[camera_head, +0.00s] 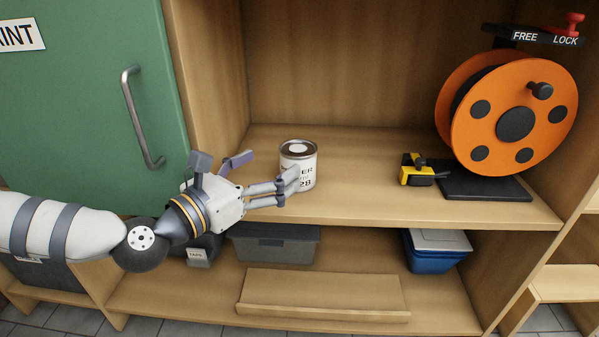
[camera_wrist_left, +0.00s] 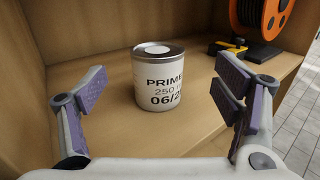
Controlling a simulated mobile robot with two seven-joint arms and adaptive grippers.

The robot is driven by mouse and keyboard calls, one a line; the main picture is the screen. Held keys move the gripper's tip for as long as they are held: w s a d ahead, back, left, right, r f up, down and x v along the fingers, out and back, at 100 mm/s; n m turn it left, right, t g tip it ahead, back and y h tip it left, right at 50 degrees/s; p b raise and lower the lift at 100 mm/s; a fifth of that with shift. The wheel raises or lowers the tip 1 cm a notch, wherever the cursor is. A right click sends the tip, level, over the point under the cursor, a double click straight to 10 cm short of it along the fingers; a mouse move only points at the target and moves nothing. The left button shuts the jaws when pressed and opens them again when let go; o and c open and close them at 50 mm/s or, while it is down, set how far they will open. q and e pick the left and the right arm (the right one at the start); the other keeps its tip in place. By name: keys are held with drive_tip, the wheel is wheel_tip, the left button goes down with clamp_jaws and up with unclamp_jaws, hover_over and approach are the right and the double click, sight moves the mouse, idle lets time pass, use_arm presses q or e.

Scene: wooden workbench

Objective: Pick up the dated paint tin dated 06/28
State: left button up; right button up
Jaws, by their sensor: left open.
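The paint tin (camera_head: 298,164) is a small white can with a metal rim, upright on the upper shelf. My left gripper (camera_head: 285,187) is open at the front left of the tin. In the left wrist view its two fingers (camera_wrist_left: 160,98) are spread wide, with the tin beyond and between them, apart from both. My right gripper is not in view.
An orange cable reel (camera_head: 513,118) on a black base and a yellow-black tape measure (camera_head: 416,171) stand to the right. A green door (camera_head: 85,100) with a handle is at left. Grey (camera_head: 275,246) and blue (camera_head: 436,256) bins sit below. The shelf between tin and tape measure is clear.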

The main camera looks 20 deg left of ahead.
sight(298, 147)
use_arm(q)
drive_tip(key=b+x, duration=0.1)
drive_tip(key=x, duration=0.8)
drive_tip(key=shift+a+f, duration=0.1)
drive_tip(key=shift+a, duration=0.05)
drive_tip(key=c, duration=1.6)
